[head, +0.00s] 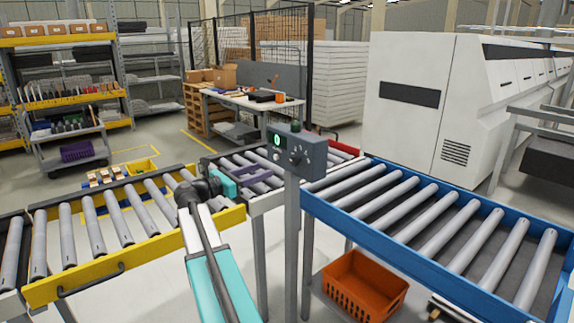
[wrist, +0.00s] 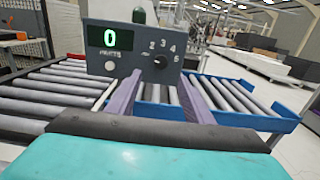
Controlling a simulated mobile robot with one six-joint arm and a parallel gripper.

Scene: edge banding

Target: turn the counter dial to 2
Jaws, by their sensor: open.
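The counter box (head: 297,151) is a grey panel on a post between the conveyors. In the wrist view the counter box (wrist: 133,50) faces me, with a green display (wrist: 110,38) reading 0. Its black dial (wrist: 160,62) is right of the display, with the numbers 2, 3, 4 and others around it. I cannot tell where the dial points. A pale button (wrist: 110,66) sits below the display. My gripper (wrist: 159,97) is open and empty, its two purple fingers apart, below the dial and not around it. In the head view my gripper (head: 258,175) is left of the post.
A yellow-sided roller conveyor (head: 135,222) is at the left and a blue-sided one (head: 430,215) at the right. A green knob (wrist: 139,15) tops the counter box.

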